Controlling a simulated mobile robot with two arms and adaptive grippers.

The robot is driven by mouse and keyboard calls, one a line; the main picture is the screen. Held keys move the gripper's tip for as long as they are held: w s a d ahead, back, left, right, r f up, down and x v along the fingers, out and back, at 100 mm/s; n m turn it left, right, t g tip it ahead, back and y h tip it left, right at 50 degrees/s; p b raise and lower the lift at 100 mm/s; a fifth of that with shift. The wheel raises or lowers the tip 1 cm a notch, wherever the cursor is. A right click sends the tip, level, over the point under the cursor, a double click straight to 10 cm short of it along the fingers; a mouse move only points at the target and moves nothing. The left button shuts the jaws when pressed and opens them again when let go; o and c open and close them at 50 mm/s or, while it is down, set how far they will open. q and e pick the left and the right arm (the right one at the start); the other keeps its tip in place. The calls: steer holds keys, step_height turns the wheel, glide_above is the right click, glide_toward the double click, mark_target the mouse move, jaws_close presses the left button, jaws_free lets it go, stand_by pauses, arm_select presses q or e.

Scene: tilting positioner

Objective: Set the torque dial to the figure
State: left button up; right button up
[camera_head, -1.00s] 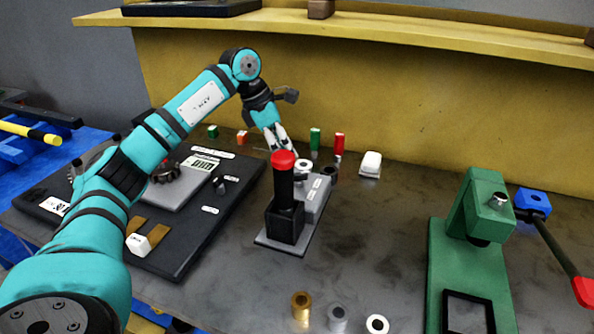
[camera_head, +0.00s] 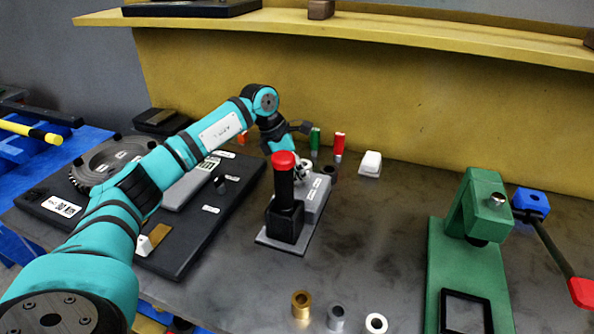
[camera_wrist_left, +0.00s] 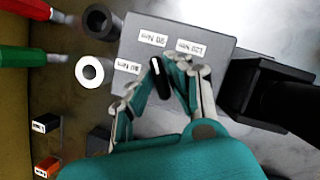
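The torque dial's black knob (camera_wrist_left: 160,80) stands on a grey box (camera_wrist_left: 222,62) in the left wrist view. Three white labels in Nm sit around it; they appear to read 80, 95 and 120. The knob's far end points roughly at the middle label. My left gripper (camera_wrist_left: 158,86) has one finger either side of the knob, with a gap showing; contact is unclear. In the head view the grey box (camera_head: 316,194) is partly behind a black post with a red top (camera_head: 284,170), which also hides my fingertips. A white figure card (camera_head: 62,206) lies at left, too small to read surely.
A green press (camera_head: 450,250) with a red-tipped lever stands at right. Several small rings stand at the front, including a brass one (camera_head: 301,304). A black base plate (camera_head: 190,245) with a round toothed disc (camera_head: 108,160) lies at left. The table's middle right is clear.

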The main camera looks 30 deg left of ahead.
arm_select(q)
jaws_close()
steer(key=shift+n, duration=0.3)
steer(key=n, duration=0.2)
steer(key=n+t+y, duration=0.1)
steer(key=n, duration=0.1)
steer(key=shift+d+y, duration=0.1)
steer(key=shift+y, duration=0.2)
steer(key=n+y, duration=0.1)
steer(key=n, duration=0.2)
steer(key=shift+d+n+t, duration=0.1)
steer(key=shift+n+t, duration=0.2)
steer(key=shift+n, duration=0.1)
steer(key=shift+r+n+y+b, duration=0.1)
steer(key=shift+n+y+b, duration=0.5)
steer(key=shift+n, duration=1)
steer(key=shift+y, duration=0.3)
steer(key=o, duration=0.5)
jaws_free()
